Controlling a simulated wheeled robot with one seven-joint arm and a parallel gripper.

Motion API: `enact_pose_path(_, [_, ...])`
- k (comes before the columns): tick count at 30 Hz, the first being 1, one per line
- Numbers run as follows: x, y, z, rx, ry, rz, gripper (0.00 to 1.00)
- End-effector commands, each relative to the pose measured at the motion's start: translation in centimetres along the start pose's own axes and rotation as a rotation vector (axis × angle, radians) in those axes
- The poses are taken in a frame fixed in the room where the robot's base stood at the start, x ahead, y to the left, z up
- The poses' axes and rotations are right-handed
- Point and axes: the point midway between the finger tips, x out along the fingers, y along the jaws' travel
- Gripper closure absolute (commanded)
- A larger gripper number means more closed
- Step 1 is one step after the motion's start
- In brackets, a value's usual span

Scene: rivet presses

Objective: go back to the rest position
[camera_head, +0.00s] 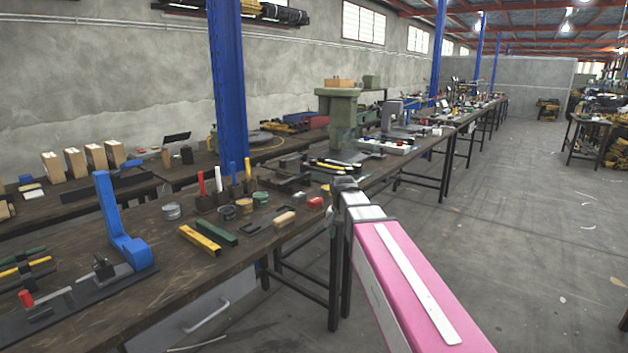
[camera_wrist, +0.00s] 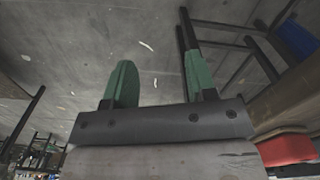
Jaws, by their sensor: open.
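My gripper shows in the wrist view (camera_wrist: 160,85) with its two green fingers apart and nothing between them. Behind the fingers is grey concrete floor. In the head view my pink and white arm reaches from the bottom right to the front edge of the workbench (camera_head: 120,250). My gripper's fingers cannot be made out there. A green press (camera_head: 341,115) stands on the bench beyond the arm's end. A blue lever press (camera_head: 118,225) stands on the near left of the bench.
Yellow (camera_head: 200,240) and green (camera_head: 209,225) bars, tins and tools lie on the bench. A red thing (camera_wrist: 287,150) shows at the wrist view's right. A blue post (camera_head: 228,90) rises behind the bench.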

Motion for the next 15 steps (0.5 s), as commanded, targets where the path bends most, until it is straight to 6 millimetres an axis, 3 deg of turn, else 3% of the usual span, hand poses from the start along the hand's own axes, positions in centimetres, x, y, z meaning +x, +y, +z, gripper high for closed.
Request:
enact_pose_path(3, [4.4,2.9,1.6,-0.059,-0.004,0.002,0.49])
enact_pose_path(15, [15.7,11.0,7.0,-0.269,-0.002,0.001,0.49])
